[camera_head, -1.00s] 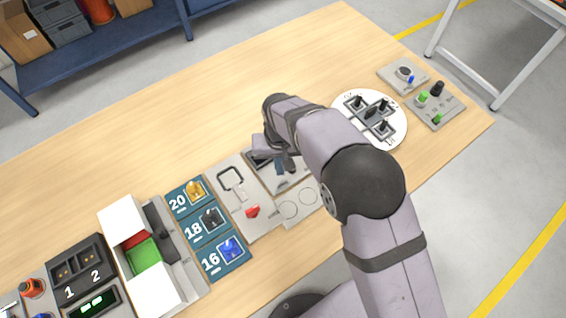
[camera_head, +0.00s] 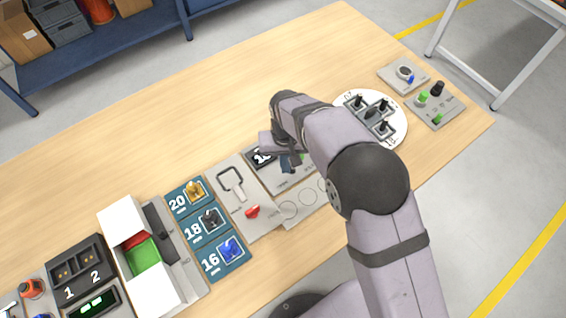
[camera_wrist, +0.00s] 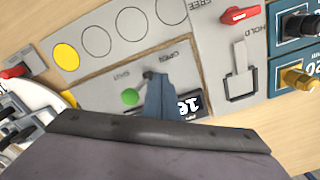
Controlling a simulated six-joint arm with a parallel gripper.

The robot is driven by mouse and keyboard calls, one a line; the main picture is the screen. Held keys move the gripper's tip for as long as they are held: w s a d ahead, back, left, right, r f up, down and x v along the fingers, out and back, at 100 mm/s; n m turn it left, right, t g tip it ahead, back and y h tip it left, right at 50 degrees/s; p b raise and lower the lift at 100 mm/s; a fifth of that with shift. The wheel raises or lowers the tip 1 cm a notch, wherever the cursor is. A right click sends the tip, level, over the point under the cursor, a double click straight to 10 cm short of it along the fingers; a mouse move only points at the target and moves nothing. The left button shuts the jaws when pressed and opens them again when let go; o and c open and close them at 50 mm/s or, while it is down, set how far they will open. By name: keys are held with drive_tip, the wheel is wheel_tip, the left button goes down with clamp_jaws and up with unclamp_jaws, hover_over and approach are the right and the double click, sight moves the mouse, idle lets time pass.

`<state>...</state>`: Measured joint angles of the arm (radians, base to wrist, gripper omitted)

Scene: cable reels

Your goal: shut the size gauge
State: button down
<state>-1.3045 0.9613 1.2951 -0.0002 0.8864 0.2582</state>
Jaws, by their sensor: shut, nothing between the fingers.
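The size gauge (camera_head: 302,180) is a grey panel in the middle of the row, partly hidden by my arm in the head view. The wrist view shows its face (camera_wrist: 105,92) with the words SHUT and OPEN, a green round spot (camera_wrist: 131,97) and a dark display (camera_wrist: 190,103) whose digits are partly covered. A small grey knob (camera_wrist: 149,75) lies between the two words. My gripper (camera_wrist: 161,80) is shut and empty, its blue-grey fingers beside the knob on the OPEN side. I cannot tell whether they touch. It also shows in the head view (camera_head: 291,166).
A strip with circles (camera_wrist: 97,41), one of them yellow, borders the gauge. A FREE/HOLD panel (camera_head: 239,206) with a red handle (camera_head: 253,211) and a metal loop (camera_head: 230,180) stands beside it. A white round plate (camera_head: 395,143) with black fixtures is to the right. The table (camera_head: 170,130) behind is clear.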

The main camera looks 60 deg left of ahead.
drive_tip(key=shift+s, duration=0.35)
drive_tip(key=shift+r, duration=0.1)
wheel_tip(320, 180, up, 7)
drive_tip(key=p, duration=0.5)
